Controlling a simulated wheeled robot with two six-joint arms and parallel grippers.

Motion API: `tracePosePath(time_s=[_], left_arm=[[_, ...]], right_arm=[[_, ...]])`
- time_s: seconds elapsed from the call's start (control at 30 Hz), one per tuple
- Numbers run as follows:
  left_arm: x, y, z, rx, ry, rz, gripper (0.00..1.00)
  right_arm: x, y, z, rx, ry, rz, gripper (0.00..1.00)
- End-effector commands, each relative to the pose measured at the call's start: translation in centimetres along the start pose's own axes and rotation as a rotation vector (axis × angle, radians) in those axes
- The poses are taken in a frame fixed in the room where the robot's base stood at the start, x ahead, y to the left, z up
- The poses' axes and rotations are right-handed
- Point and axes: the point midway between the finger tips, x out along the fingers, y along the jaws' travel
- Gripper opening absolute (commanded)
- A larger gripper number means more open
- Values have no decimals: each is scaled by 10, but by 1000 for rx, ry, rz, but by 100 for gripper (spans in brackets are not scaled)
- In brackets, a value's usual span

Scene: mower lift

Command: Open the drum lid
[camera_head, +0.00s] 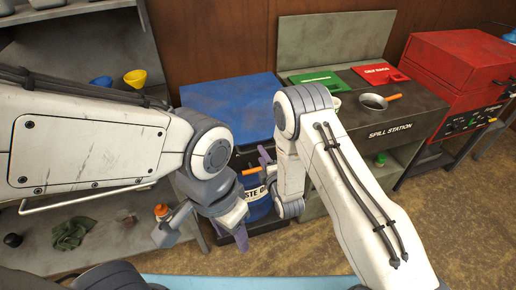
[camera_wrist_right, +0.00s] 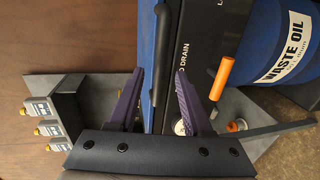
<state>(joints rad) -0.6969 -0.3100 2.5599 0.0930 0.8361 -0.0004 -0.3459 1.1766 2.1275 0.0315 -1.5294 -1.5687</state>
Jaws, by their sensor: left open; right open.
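A flat blue lid (camera_head: 232,104) lies closed on a black cabinet; its edge (camera_wrist_right: 147,60) shows in the right wrist view with a black bar handle (camera_wrist_right: 162,50) along it. My right gripper (camera_head: 265,156) is at the cabinet's front, partly hidden by my arm. In the right wrist view its purple fingers (camera_wrist_right: 160,72) are open, with the bar in line between their tips; I cannot tell how far off it is. My left gripper (camera_head: 241,237) is open and lower, in front of the blue waste oil drum (camera_head: 262,208); its fingers are only partly visible.
An orange lever (camera_wrist_right: 221,78) sticks out from the cabinet's black front. A spill station counter (camera_head: 400,113) with a pan (camera_head: 372,101) stands right of it, then a red cabinet (camera_head: 455,75). Grey shelves (camera_head: 110,215) stand at left. Bottles (camera_wrist_right: 48,130) show in the right wrist view.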

Motion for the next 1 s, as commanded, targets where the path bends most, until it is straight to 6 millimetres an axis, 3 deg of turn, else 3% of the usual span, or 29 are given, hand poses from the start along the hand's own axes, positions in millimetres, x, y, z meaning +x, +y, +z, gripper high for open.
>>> tracePosePath(time_s=[0.1, 0.3, 0.67, 0.8, 1.0], left_arm=[[-6, 0, 0, 0, 0, 0, 50], [-8, 1, 0, 0, 0, 0, 50], [-9, 1, 0, 0, 0, 0, 50], [-9, 1, 0, 0, 0, 0, 50], [-9, 1, 0, 0, 0, 0, 50]], right_arm=[[20, 2, 0, 0, 0, 1, 50], [40, 0, 0, 0, 0, -1, 50], [45, 0, 0, 1, 0, -2, 50], [45, 0, 0, 1, 0, -2, 0], [45, -1, 0, 1, 0, -2, 0]])
